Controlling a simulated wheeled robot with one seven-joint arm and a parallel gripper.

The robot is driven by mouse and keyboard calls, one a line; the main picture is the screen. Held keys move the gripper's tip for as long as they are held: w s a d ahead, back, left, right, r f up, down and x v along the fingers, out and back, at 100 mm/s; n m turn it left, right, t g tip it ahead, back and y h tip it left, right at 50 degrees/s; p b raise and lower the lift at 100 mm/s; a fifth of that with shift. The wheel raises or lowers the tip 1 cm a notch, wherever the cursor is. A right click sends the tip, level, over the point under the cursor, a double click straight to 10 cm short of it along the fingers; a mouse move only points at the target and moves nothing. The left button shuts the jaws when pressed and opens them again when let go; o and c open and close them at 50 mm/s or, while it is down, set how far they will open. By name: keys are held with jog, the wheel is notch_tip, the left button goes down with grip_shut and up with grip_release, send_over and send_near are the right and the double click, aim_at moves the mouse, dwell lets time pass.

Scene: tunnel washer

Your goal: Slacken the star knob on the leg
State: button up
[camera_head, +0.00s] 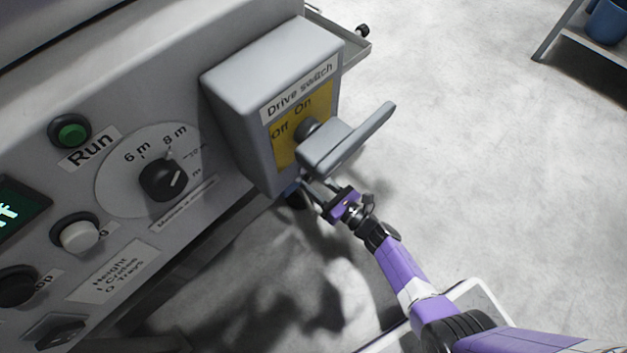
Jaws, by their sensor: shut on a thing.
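The star knob (297,198) shows only as a small dark shape low beside the machine, just below the drive switch box. Most of it is hidden by the box and by my fingers, so its lobes and the leg behind it cannot be made out. My gripper (309,189) reaches in from the lower right, under the drive switch handle. Its fingers are shut on the star knob, with the tips partly hidden behind the box.
The grey drive switch box (262,75) and its projecting handle (350,140) overhang my gripper closely. The control panel (100,190) with a dial (162,180) and buttons fills the left. Open floor (480,180) lies right. A shelf (590,40) with a blue container stands top right.

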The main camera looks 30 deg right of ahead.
jog(key=o, duration=1.4)
jog(key=shift+c, duration=0.2)
jog(key=p+v, duration=0.1)
jog(key=v, duration=0.7)
jog(key=shift+p, duration=0.3)
